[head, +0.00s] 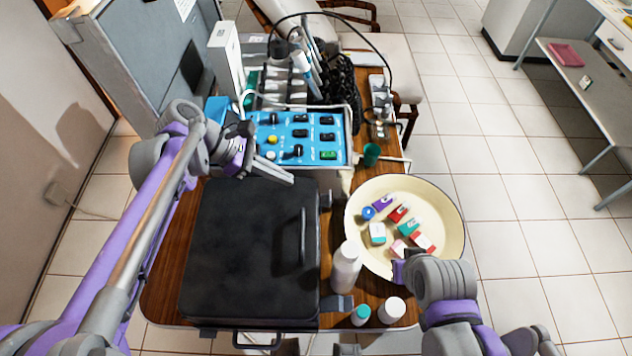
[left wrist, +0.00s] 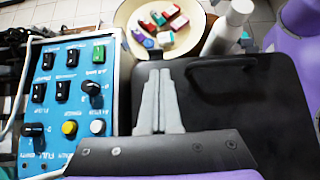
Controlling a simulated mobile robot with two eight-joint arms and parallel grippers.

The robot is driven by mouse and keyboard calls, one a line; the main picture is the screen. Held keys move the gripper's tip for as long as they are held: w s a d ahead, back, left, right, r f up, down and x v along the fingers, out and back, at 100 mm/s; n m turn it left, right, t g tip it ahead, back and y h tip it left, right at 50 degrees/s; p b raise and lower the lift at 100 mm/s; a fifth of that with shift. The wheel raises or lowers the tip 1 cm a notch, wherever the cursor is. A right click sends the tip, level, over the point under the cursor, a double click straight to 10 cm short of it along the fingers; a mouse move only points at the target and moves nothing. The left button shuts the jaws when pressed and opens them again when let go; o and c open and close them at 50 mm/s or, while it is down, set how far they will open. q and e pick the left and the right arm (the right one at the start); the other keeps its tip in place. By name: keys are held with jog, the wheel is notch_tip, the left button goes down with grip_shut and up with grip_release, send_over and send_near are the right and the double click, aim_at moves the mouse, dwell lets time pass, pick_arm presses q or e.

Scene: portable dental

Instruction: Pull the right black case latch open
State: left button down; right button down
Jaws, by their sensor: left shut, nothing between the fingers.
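The black case (head: 240,240) lies closed on the wooden table, and it also shows in the left wrist view (left wrist: 250,110). A dark handle (head: 303,240) is near its right edge. A small dark latch-like piece (head: 326,200) sticks out at the far end of that edge. A larger grey piece (head: 336,303) sticks out at the near end, partly behind a white bottle. My left gripper (head: 291,179) is shut and empty at the case's far edge, short of the far piece. Its fingers (left wrist: 158,100) are together in the left wrist view. My right gripper's fingers do not show.
A blue control panel (head: 300,138) stands just beyond the case. A cream bowl (head: 440,235) with several small boxes is to the right. A white bottle (head: 346,268) and small jars (head: 391,310) stand close beside the case's right edge. My right arm is at the lower right.

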aim_at(329, 200)
pick_arm(q)
jog(key=shift+s, duration=0.15)
jog(key=x, duration=1)
